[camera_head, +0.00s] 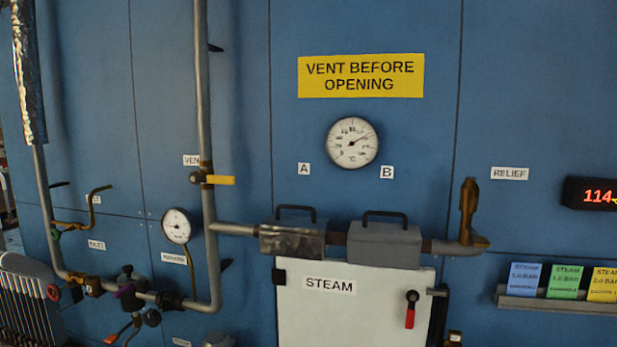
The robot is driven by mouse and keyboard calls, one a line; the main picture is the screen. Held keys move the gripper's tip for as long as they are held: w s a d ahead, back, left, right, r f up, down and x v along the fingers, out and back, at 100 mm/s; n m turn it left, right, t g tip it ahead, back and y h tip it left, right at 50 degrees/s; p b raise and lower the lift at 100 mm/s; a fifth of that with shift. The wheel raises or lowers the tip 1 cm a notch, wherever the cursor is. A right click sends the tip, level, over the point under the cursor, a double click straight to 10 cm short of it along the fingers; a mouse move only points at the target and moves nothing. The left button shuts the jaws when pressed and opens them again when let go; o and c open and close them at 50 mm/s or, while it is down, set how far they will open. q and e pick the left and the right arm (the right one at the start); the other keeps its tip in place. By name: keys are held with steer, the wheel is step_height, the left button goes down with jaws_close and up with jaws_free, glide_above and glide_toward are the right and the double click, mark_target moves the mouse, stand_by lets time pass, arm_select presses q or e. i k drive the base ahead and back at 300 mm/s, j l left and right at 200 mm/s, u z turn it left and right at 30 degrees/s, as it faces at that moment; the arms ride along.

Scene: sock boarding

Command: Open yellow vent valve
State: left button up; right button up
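The yellow vent valve has a short yellow lever (221,180) on a brass body (206,177), set in the vertical grey pipe (203,90) left of centre. The lever lies level, pointing right, across the line of the pipe. A small white label (191,160), partly hidden by the pipe, starts with "VEN". Neither my left nor my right gripper is in view, and nothing touches the lever.
Right of the valve are a white steam door (330,315) with a red-handled latch (410,312), two grey handled blocks (384,245) and a brass relief valve (468,215). A small gauge (177,225) sits lower left. The panel right of the lever is clear.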

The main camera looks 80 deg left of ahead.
mark_target(195, 179)
steer(key=u, duration=3.2)
